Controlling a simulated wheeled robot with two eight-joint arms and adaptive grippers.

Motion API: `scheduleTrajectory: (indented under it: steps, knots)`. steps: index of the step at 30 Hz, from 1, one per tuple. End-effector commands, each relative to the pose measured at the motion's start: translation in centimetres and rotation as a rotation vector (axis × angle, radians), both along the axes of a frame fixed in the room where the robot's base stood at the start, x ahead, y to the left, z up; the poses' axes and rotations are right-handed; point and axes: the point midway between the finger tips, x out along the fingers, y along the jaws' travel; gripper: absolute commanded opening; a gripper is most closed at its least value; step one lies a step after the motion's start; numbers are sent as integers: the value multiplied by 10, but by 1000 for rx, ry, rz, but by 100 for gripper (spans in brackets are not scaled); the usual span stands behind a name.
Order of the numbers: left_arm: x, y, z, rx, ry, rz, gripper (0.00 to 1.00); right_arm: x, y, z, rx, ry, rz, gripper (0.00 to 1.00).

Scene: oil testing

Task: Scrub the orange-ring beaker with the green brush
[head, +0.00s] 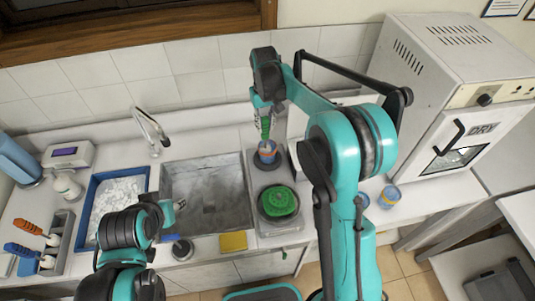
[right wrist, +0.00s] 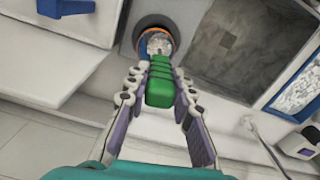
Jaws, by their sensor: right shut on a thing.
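The orange-ring beaker (head: 267,157) stands upright on a dark round plate right of the sink. In the right wrist view its orange rim (right wrist: 143,36) shows beyond the brush. My right gripper (head: 264,112) is shut on the green brush (head: 265,129) above the beaker. In the right wrist view its fingers (right wrist: 160,97) grip the green handle (right wrist: 160,88) from both sides. The brush points down, and its pale bristles overlap the beaker's mouth; how deep they reach is hidden. My left gripper (head: 177,221) is low at the sink's front left, with its jaws unclear.
A grey sink (head: 215,195) lies left of the beaker, with a tap (head: 150,130) behind. A green round object (head: 279,201) sits on a device in front. A blue tray (head: 92,208), yellow sponge (head: 233,241), another ringed beaker (head: 390,194) and a drying oven (head: 450,110) stand around.

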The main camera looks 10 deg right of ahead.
Motion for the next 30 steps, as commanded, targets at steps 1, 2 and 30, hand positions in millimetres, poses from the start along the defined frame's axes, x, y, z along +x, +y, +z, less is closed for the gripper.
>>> scheduleTrajectory:
  steps: [1,2,30]
  knots:
    - [0,0,0,0,0,0,40,0,-4,1,0,0,-3,0]
    - [0,0,0,0,0,0,40,0,-6,1,0,0,-3,0]
    - [0,0,29,0,0,0,40,0,-9,46,0,0,-1,0]
